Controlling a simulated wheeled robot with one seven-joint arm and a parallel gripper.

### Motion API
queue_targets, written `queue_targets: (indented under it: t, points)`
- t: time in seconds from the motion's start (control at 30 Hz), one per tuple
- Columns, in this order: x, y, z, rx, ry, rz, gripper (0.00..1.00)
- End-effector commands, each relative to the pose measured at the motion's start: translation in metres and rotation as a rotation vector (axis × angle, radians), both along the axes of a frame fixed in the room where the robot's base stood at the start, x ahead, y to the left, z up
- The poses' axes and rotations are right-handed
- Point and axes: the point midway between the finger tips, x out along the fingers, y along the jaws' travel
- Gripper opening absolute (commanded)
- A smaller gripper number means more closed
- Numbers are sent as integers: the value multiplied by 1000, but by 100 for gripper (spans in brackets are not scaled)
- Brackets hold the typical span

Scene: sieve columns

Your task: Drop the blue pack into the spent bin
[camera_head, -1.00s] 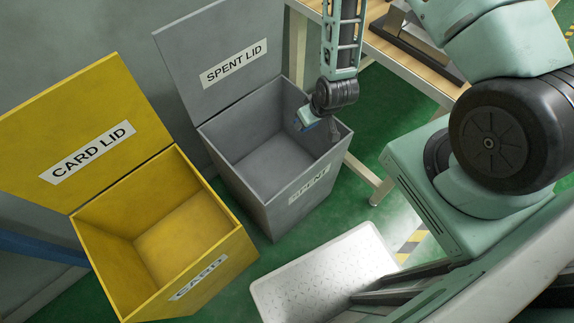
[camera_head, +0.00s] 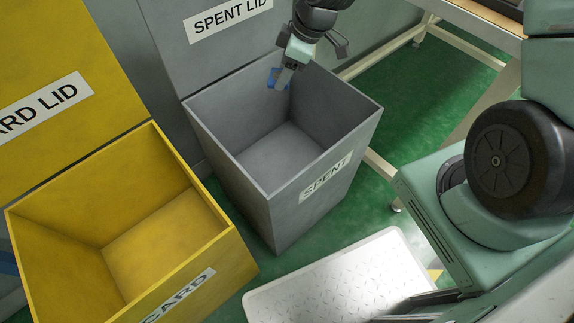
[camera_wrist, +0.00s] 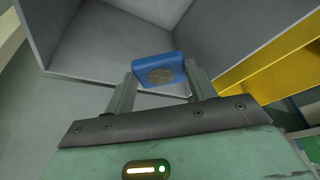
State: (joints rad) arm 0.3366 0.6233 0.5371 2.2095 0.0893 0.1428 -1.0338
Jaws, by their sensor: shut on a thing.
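The blue pack (camera_head: 273,77) is small and mostly hidden behind my gripper in the head view. In the wrist view the blue pack (camera_wrist: 158,73) shows a round grey-brown patch and sits between both fingertips. My gripper (camera_wrist: 155,80) is shut on it. The grey spent bin (camera_head: 285,225) stands open, empty inside as far as I see, its raised lid (camera_head: 210,50) marked SPENT LID. In the head view my gripper (camera_head: 280,75) is over the bin's back part, near the lid side. In the wrist view the bin's grey walls (camera_wrist: 100,40) lie beyond the pack.
A yellow bin (camera_head: 215,265) marked CARD stands open to the left, its raised lid (camera_head: 60,60) marked CARD LID. A table (camera_head: 470,25) with pale legs is at the upper right. A pale textured plate (camera_head: 340,275) is at the front.

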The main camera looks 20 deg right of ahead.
Motion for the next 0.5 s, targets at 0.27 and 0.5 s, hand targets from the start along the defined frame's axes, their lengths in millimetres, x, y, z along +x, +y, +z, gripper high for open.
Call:
queue_targets:
  t: [0.27, 0.5]
  points:
    - [0, 0, -20, 0, 0, 3, 34]
    - [0, 0, -49, 0, 0, 3, 34]
